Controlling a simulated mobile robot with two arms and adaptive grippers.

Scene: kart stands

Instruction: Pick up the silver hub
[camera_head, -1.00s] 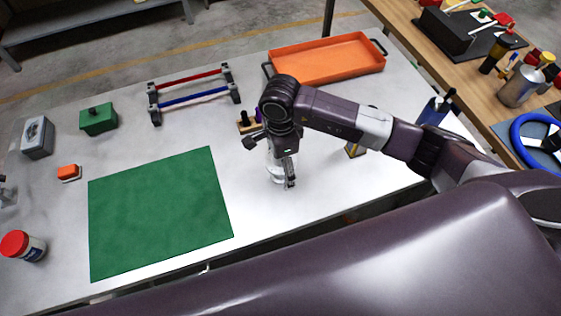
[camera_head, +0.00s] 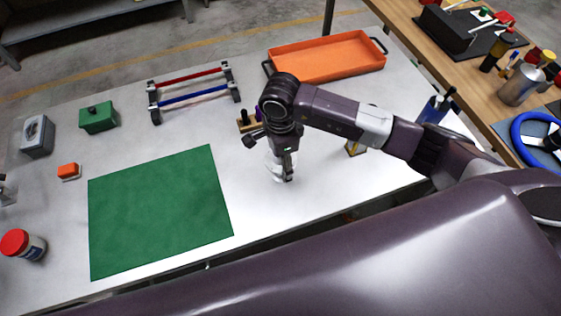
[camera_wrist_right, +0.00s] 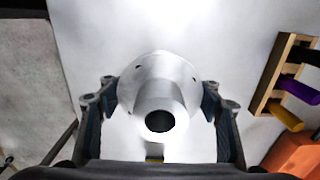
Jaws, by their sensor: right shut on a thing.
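The silver hub (camera_wrist_right: 160,92) is a round flanged piece with a hollow central tube, and it fills the middle of the right wrist view. My right gripper (camera_wrist_right: 160,100) is shut on it, with a finger against each side of the flange. In the head view my right gripper (camera_head: 283,172) points down at the white table, right of the green mat. There the hub (camera_head: 272,166) is mostly hidden behind the gripper. I cannot tell whether it still touches the table. My left gripper is not clearly in view.
A green mat (camera_head: 160,215) lies left of the gripper. A wooden block with coloured handles (camera_wrist_right: 272,85) stands close by on the right in the wrist view. An orange tray (camera_head: 325,60) and a red-and-blue rack (camera_head: 192,98) are farther back on the table.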

